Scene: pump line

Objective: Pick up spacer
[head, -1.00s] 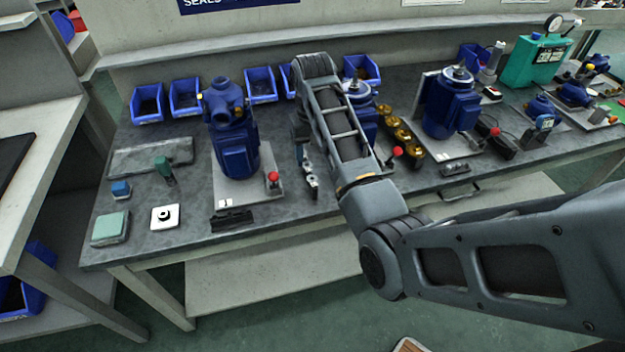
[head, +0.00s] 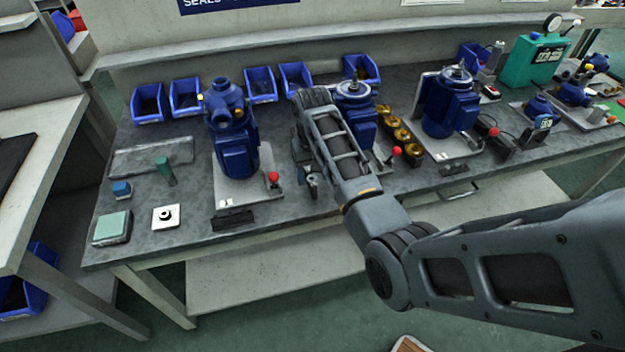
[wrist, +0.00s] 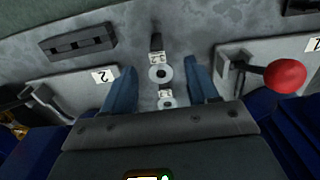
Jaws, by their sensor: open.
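A pale ring-shaped part with a dark centre (wrist: 160,74), probably the spacer, lies on the grey bench between my fingers in the wrist view. My gripper (wrist: 160,66) is open, with one blue finger on each side of the rings and a gap to each. I cannot tell how high the fingertips are above the bench. In the head view my gripper (head: 311,184) is over the bench between two blue pumps, and my arm mostly hides the rings.
A blue pump (head: 234,150) on a plate with a red-knobbed lever (head: 273,178) stands left of my gripper. Another blue pump (head: 358,112) is behind my arm. A black slotted block (head: 232,220) lies near the front edge. Blue bins (head: 260,84) line the back.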

